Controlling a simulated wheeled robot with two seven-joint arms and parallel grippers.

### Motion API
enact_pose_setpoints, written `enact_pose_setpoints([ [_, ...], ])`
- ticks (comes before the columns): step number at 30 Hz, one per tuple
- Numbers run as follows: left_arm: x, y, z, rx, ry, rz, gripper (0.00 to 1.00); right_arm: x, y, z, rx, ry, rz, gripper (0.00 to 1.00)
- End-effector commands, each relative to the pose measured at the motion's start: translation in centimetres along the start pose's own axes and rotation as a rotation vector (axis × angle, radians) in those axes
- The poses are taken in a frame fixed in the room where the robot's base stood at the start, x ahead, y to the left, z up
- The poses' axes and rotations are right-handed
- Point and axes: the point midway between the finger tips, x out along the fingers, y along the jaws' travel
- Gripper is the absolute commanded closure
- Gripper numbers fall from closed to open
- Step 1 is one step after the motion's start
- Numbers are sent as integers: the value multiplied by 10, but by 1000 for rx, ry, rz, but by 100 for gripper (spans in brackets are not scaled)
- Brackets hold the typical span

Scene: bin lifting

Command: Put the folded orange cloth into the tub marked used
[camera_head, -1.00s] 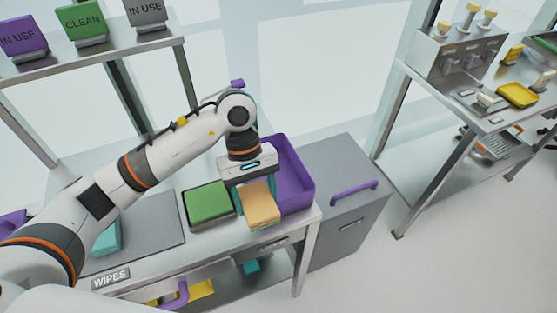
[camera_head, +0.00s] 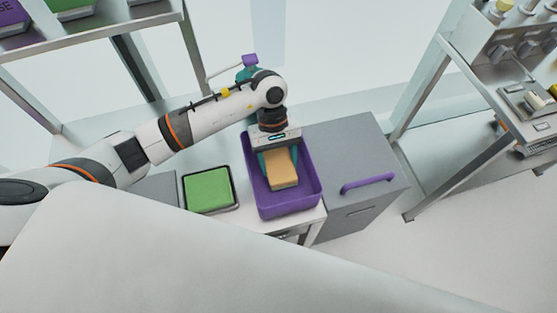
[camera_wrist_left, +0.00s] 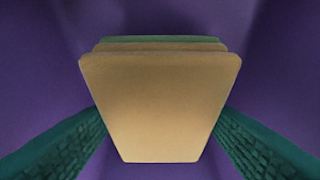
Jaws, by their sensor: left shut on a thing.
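The folded orange cloth (camera_head: 283,176) is a tan-orange block. My left gripper (camera_head: 280,164) is shut on it, with a teal finger on each side. The purple tub (camera_head: 286,206) surrounds the cloth in the head view; the cloth is over or within its opening, and its height above the floor is hard to tell. No marking on the tub is readable. In the left wrist view the cloth (camera_wrist_left: 160,100) fills the middle between the fingers, with purple all around and a green edge along its far side. My right gripper is not in view.
A green cloth (camera_head: 208,188) lies in a tray left of the tub. A grey cabinet (camera_head: 350,150) with a purple handle (camera_head: 368,184) stands right of the tub. A purple-topped tap (camera_head: 250,61) rises behind my left wrist. A shelf (camera_head: 125,22) is at upper left.

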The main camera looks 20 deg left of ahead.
Motion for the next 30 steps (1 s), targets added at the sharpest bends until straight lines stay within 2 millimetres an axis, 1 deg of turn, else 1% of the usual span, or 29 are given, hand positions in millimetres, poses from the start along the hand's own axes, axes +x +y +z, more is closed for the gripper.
enact_pose_setpoints([
  [1,6,0,1,-2,5,2,60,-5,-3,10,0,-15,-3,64],
  [3,13,0,5,-2,2,0,60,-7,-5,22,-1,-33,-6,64],
  [6,18,0,7,0,1,0,60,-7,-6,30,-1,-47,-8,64],
  [11,18,0,8,0,0,0,60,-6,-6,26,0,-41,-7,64],
  [16,21,0,9,1,-1,0,60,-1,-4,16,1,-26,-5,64],
  [17,20,0,9,1,-1,0,36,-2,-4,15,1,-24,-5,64],
  [18,20,0,8,0,0,0,29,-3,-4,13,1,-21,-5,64],
  [20,20,0,8,0,0,0,19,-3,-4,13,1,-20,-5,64],
  [21,20,0,8,0,0,0,17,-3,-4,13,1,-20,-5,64],
  [30,18,0,7,0,0,0,17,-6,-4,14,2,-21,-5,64],
])
